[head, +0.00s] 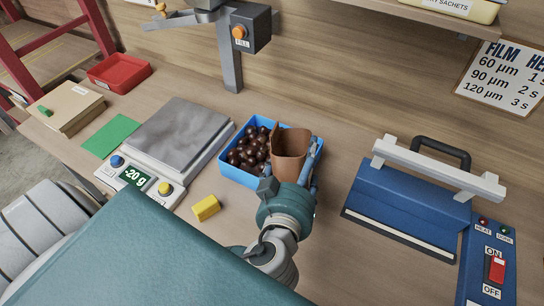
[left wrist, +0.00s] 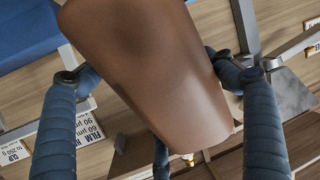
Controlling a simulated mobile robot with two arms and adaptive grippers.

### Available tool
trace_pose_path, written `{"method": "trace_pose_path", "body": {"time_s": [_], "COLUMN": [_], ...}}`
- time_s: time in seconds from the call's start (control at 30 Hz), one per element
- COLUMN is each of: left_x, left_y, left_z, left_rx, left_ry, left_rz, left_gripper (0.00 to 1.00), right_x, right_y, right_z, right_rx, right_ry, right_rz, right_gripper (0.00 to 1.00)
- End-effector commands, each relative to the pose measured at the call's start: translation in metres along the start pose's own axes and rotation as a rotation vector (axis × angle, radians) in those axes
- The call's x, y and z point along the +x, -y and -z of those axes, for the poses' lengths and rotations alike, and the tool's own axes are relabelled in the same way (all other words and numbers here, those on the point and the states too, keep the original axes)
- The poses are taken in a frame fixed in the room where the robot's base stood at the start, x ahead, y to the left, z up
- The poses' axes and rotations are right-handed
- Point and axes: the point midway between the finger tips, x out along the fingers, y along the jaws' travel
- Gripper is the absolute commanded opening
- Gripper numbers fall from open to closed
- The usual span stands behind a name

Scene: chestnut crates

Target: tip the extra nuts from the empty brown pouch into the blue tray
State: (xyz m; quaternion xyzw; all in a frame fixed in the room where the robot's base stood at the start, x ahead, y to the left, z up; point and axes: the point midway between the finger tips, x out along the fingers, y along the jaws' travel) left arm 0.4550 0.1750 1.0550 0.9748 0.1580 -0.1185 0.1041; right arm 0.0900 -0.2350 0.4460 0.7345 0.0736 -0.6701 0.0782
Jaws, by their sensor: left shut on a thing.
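The brown pouch (head: 291,150) is held in my left gripper (head: 293,167), whose fingers are closed on its sides. The pouch is at the right part of the blue tray (head: 236,179), covering that part in the head view; its inside cannot be made out. Several dark brown nuts (head: 247,153) lie in the left part of the tray. In the left wrist view the pouch (left wrist: 150,70) fills the middle, tilted, between the blue fingers. Whether the pouch touches the tray cannot be told. My right gripper is not in view.
A scale (head: 172,140) reading -20 g stands left of the tray, with a yellow block (head: 206,207) in front. A blue sealer (head: 405,205) stands to the right. A fill post (head: 231,65) rises behind. A red tray (head: 119,73) and green card (head: 111,136) are at left.

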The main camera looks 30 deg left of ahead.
Motion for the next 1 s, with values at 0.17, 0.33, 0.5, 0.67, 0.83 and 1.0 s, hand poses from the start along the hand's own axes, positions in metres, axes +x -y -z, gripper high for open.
{"method": "trace_pose_path", "body": {"time_s": [0.17,0.33,0.5,0.67,0.83,1.0], "left_x": [-0.002,-0.006,-0.01,-0.012,-0.014,-0.014], "left_y": [-0.002,-0.004,-0.007,-0.008,-0.009,-0.009], "left_z": [-0.014,-0.016,-0.013,-0.011,-0.009,-0.009], "left_rx": [0.05,0.1,0.139,0.161,0.168,0.168], "left_ry": [-0.084,-0.163,-0.228,-0.26,-0.272,-0.271], "left_rz": [-0.002,-0.002,-0.003,-0.003,-0.002,-0.002], "left_gripper": [0.27,0.27,0.27,0.27,0.27,0.27], "right_x": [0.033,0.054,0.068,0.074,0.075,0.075], "right_y": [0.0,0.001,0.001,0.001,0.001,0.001], "right_z": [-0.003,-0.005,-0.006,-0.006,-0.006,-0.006], "right_rx": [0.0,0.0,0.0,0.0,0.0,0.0], "right_ry": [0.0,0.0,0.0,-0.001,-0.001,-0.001], "right_rz": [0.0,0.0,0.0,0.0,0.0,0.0], "right_gripper": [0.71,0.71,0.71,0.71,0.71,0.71]}}
